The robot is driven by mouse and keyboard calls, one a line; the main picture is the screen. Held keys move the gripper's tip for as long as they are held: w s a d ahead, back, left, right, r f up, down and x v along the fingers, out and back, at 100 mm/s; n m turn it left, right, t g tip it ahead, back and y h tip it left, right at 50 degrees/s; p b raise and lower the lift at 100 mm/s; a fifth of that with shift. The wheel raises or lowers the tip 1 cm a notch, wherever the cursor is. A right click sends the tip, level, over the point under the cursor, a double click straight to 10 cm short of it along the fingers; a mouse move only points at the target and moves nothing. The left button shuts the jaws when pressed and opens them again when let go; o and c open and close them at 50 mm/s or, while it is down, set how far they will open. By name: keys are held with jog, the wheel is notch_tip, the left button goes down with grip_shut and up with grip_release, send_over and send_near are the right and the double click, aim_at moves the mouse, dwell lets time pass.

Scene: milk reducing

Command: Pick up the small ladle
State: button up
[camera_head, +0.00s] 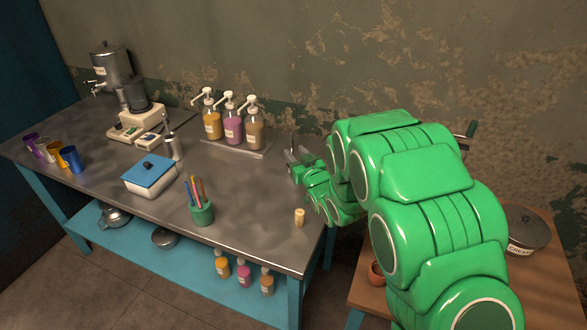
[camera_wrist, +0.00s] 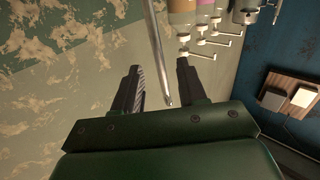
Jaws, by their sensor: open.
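A thin metal rod (camera_wrist: 157,50), which looks like the ladle's handle, comes down from the top of the wrist view. Its rounded end lies between my two fingers, with a visible gap to each side in the picture. The ladle's bowl is out of the wrist view. My gripper (camera_wrist: 158,66) is open, and nothing is clamped in it. In the head view my gripper (camera_head: 297,154) is low at the far right end of the metal table (camera_head: 245,190), to the right of the pump bottles. The ladle is too small or hidden there to make out clearly.
Pump bottles (camera_head: 233,128) stand on a tray close left of my gripper. A pen cup (camera_head: 201,212), a small tan cylinder (camera_head: 299,218) and a blue-lidded box (camera_head: 150,176) stand nearer the front. The wall is close behind. A wooden table (camera_head: 549,285) with a pot is at right.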

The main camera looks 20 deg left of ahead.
jog(key=shift+f+x, duration=0.15)
jog(key=shift+x, duration=1.1)
jog(key=shift+f+x, duration=0.15)
jog(key=shift+x, duration=1.1)
grip_shut()
